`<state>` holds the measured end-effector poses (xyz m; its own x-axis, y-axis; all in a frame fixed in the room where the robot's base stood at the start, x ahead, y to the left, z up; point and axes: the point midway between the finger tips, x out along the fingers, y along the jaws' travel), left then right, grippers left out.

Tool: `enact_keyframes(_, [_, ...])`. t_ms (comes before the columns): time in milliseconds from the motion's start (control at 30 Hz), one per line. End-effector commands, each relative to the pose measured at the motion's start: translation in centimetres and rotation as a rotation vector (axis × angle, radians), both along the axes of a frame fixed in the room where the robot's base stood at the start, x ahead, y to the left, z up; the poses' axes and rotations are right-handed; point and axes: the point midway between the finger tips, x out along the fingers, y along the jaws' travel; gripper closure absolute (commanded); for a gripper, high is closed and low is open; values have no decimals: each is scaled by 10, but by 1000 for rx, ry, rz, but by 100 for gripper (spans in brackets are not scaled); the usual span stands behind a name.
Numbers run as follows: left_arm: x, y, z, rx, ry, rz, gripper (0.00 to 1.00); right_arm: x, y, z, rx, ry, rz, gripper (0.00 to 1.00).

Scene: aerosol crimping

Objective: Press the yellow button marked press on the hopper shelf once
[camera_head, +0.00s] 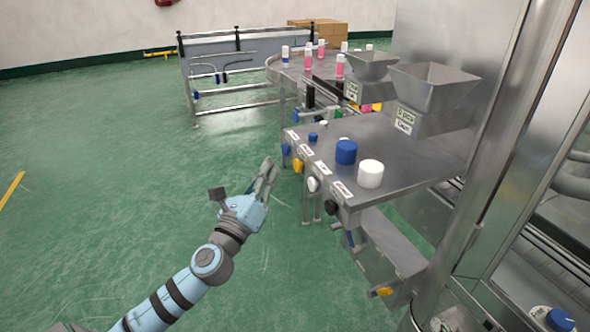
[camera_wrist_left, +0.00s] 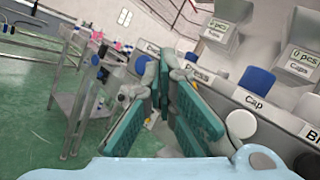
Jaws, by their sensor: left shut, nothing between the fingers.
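The yellow button (camera_head: 298,165) sits on the front edge of the hopper shelf (camera_head: 400,150), between a blue button (camera_head: 286,149) and a white button (camera_head: 313,184). In the left wrist view a label reading Press shows just beyond my fingers, which hide most of the area below it. A small yellow patch shows beside them, but I cannot tell whether it is the button. My left gripper (camera_head: 268,170) is shut and empty, a little left of the yellow button in the head view, apparently apart from it. It also shows in the left wrist view (camera_wrist_left: 166,62). My right gripper is out of view.
A black knob (camera_head: 331,207) is on the same edge. Blue (camera_head: 346,152) and white (camera_head: 370,173) caps stand on the shelf below metal hoppers (camera_head: 432,85). A conveyor with pink-and-white cans (camera_head: 340,66) is behind. The green floor at left is clear.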

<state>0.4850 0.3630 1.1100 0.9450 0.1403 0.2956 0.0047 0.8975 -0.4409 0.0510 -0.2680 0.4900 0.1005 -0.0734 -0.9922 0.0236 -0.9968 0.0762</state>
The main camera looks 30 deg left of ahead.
Motion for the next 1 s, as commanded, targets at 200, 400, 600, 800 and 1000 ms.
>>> enact_keyframes(200, [-17, 12, -3, 5, 1, 0, 100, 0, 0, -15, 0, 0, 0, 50])
enact_keyframes(400, [-20, 14, 0, -1, -1, -1, 100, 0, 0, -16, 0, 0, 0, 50])
enact_keyframes(600, [-20, 14, 0, -1, -1, 0, 100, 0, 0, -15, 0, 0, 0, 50])
enact_keyframes(800, [-20, 14, 0, -1, -1, 0, 100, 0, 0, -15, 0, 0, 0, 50])
enact_keyframes(1000, [-19, 12, 0, -58, -7, -25, 100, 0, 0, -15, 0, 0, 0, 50])
